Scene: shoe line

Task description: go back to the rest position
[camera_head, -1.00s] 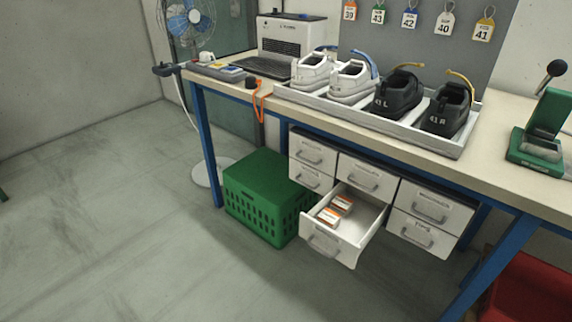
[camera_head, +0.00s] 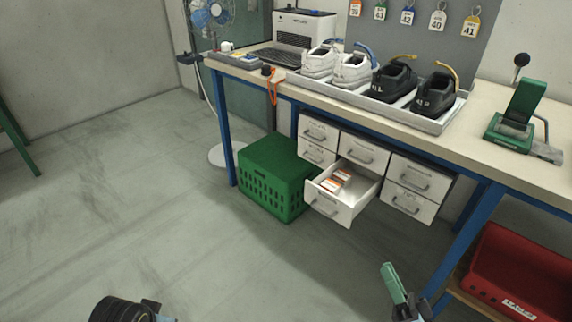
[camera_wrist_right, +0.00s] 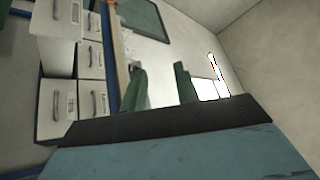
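My right gripper (camera_head: 394,284) is low in the head view at the bottom right of centre, in front of the workbench and apart from it. Its green fingers overlap there. In the right wrist view the two green fingers stand apart with nothing between them (camera_wrist_right: 160,82), so it is open and empty. At the bottom left of the head view, a black section of my left arm (camera_head: 115,308) and a small blue-grey piece beside it show. The left fingers are cut off by the frame edge.
The workbench (camera_head: 480,150) carries shoes in a tray (camera_head: 437,125) and a green press (camera_head: 515,130). An open drawer (camera_head: 330,205) juts out beneath. A green crate (camera_head: 270,190) is on the floor; a red bin (camera_head: 520,275) is at right. The left floor is clear.

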